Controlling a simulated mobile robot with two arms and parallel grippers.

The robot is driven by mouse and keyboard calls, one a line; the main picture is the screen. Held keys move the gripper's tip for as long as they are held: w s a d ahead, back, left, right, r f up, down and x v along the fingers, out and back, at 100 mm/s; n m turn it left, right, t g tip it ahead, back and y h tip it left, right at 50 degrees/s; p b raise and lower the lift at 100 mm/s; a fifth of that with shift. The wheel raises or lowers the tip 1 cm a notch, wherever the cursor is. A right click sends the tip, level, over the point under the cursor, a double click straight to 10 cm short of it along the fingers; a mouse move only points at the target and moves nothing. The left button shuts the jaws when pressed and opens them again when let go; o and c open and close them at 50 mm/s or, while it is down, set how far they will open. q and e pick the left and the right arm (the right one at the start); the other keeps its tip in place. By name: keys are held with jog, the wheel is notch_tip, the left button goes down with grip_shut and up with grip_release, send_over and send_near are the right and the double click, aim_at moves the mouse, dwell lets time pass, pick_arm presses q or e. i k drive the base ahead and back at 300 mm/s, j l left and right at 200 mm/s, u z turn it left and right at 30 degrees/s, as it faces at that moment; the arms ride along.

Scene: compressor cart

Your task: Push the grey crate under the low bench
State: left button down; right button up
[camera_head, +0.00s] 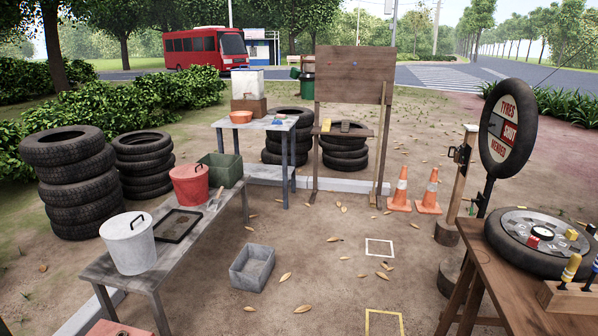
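The grey crate (252,268) is an open-topped box. It sits upright on the dirt ground, just to the right of the low bench and out in the open. The low bench (108,267) is a long, narrow grey bench running from the lower left towards the middle. On it stand a white lidded bucket (128,243), a dark-framed tray (178,225), a red lidded bucket (190,184) and a green bin (222,170). Much of the ground under the bench is hidden by its top. Neither of my grippers is in view.
A blue-legged table (262,166) stands beyond the bench. A brown workbench (488,262) with a wheel is at the right. White (379,247) and yellow (384,322) outlines mark the ground. Ground right of the crate is clear apart from leaves.

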aim_at(252, 270)
jog(key=i+l, duration=0.1)
jog(key=i, duration=1.2)
jog(key=i+j+z, duration=0.4)
jog(key=i, duration=0.3)
jog(key=i+j+z, duration=0.4)
jog(key=i+j, duration=0.25)
jog(key=j, duration=0.15)
